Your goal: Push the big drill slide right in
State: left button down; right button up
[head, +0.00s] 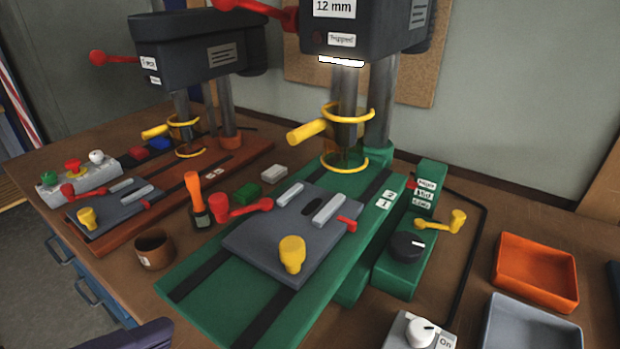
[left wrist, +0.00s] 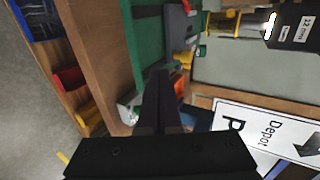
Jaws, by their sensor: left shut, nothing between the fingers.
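The big drill (head: 365,35), marked 12 mm, stands on a green base (head: 195,300). Its slide is a grey plate (head: 255,235) with a yellow knob (head: 292,253) at the front and two light jaw bars on top. The plate lies on the green base, in front of the yellow ring guard (head: 345,160). In the left wrist view my left gripper (left wrist: 160,78) is shut and empty, with the green base (left wrist: 147,30) beyond its fingertips. I cannot tell its distance from the knob. My right gripper is in neither view.
A smaller drill (head: 195,50) stands at the left on a reddish base. A brown cup (head: 154,249) and an orange-handled tool (head: 195,195) stand left of the slide. A green control box (head: 400,268), an orange tray (head: 535,272) and a grey tray (head: 525,328) are at the right.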

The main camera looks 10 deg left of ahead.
pick_arm(q)
send_near(270, 272)
jog(key=f, duration=0.1)
jog(key=w+f, duration=0.1)
jog(key=f, duration=0.1)
jog(key=shift+w+d+b, duration=0.15)
jog(key=shift+d+b, duration=0.05)
jog(key=shift+b, duration=0.1)
jog(key=w, duration=0.2)
jog(key=w+d, duration=0.1)
jog(key=shift+w+d+f+p, duration=0.1)
jog(key=shift+w+d+p, duration=0.1)
jog(key=shift+w+p, duration=0.15)
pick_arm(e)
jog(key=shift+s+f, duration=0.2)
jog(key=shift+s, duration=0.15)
pick_arm(q)
jog(key=shift+w, duration=0.1)
